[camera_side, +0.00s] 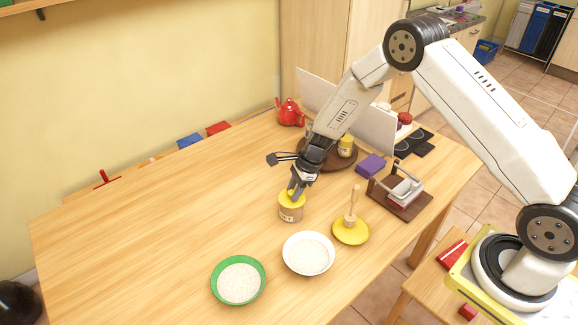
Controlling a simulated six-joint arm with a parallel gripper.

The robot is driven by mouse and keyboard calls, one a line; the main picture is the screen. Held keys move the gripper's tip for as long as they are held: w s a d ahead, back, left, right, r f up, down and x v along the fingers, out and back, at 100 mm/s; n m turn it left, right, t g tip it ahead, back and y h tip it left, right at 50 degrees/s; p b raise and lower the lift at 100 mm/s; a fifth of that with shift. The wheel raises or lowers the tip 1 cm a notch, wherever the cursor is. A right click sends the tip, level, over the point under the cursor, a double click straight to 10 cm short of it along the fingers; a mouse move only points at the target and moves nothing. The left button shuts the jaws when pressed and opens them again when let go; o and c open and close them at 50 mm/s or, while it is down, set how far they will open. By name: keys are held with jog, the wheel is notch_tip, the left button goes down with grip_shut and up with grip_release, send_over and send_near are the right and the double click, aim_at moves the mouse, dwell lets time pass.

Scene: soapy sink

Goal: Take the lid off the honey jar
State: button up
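The jar that looks like the honey jar (290,212) stands upright on the wooden table, tan-bodied with a pale label. Its yellow lid (284,198) is on top. My gripper (294,193) points down at the lid from above, with its fingertips at the lid's top. The fingers cover part of the lid, and the view is too small to show whether they are closed on it.
In front are a green bowl (215,281) and a white bowl (291,266). A yellow dish (345,238) with an upright wooden tool is at right. Behind are a round brown tray (331,161), a purple block (370,164) and a red teapot (289,112). The table's left is clear.

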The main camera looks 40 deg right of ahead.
grip_shut()
jog(key=shift+r, duration=0.15)
jog(key=shift+r, duration=0.9)
jog(key=s+r, duration=1.1)
jog(key=s, duration=0.3)
jog(key=shift+d, duration=0.35)
